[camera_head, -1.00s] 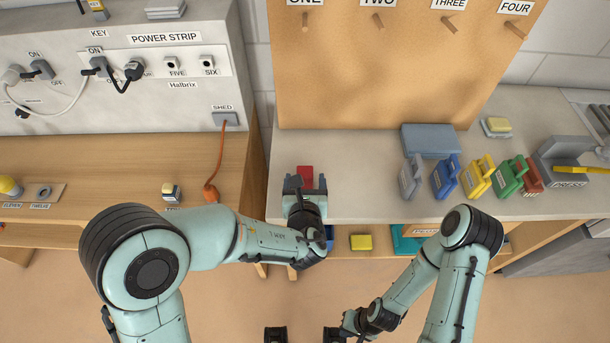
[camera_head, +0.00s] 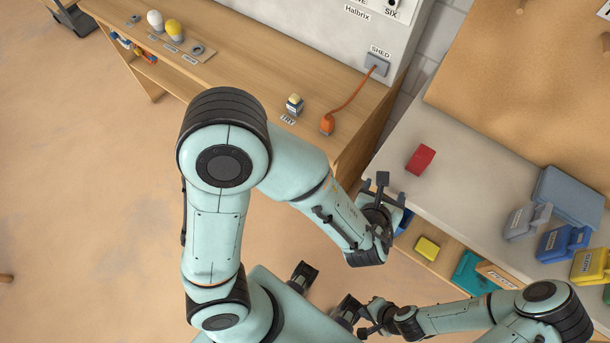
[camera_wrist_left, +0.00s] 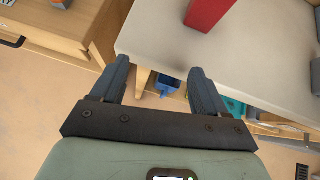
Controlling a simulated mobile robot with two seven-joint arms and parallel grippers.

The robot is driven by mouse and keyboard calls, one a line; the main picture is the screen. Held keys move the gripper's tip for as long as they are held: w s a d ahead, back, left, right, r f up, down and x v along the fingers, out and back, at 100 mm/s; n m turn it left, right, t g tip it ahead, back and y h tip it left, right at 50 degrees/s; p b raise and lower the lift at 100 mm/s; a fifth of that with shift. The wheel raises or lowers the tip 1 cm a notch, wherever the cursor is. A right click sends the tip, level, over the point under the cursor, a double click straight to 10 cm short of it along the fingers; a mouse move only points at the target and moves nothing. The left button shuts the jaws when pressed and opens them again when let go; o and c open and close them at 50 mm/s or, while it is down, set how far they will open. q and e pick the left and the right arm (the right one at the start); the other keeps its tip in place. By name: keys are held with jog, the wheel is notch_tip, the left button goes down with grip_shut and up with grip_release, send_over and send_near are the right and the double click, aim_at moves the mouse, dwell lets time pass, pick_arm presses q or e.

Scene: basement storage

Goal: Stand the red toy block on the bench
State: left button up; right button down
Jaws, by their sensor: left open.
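The red toy block (camera_head: 420,160) rests on the light grey bench top (camera_head: 460,185), near its left end; I cannot tell for sure whether it is upright or lying. My left gripper (camera_head: 385,190) is open and empty at the bench's front edge, apart from the block. In the left wrist view the open fingers (camera_wrist_left: 160,66) have nothing between them, and the red block (camera_wrist_left: 208,10) is beyond them, cut off by the top edge. My right gripper (camera_head: 368,316) is low near my body, and its fingers are not clear.
A blue-grey case (camera_head: 568,197) and small cases in grey (camera_head: 527,220), blue (camera_head: 563,242) and yellow (camera_head: 590,265) stand right on the bench. A yellow block (camera_head: 427,248) is on the shelf below. A wooden bench (camera_head: 260,70) with an orange plug (camera_head: 327,124) is at left.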

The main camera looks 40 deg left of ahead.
pick_arm(q)
jog(key=s+a+f+n+g+y, duration=0.1)
jog(key=s+a+f+n+g, duration=0.25)
jog(key=f, duration=0.25)
jog(key=s+a+f+n+g, duration=0.2)
jog(key=s+f+g, duration=0.2)
jog(key=f, duration=0.3)
jog(key=s+d+f+n+g+h, duration=0.2)
jog(key=s+f+n+g+h, duration=0.45)
jog(key=s+f+n, duration=0.95)
jog(key=w+a+f+n+t, duration=0.2)
jog(key=a+n, duration=0.3)
jog(key=n, duration=1.1)
jog(key=shift+w+a+f+t, duration=0.35)
jog(key=shift+w+f, duration=0.1)
jog(key=shift+w, duration=0.2)
jog(key=shift+n+y, duration=0.25)
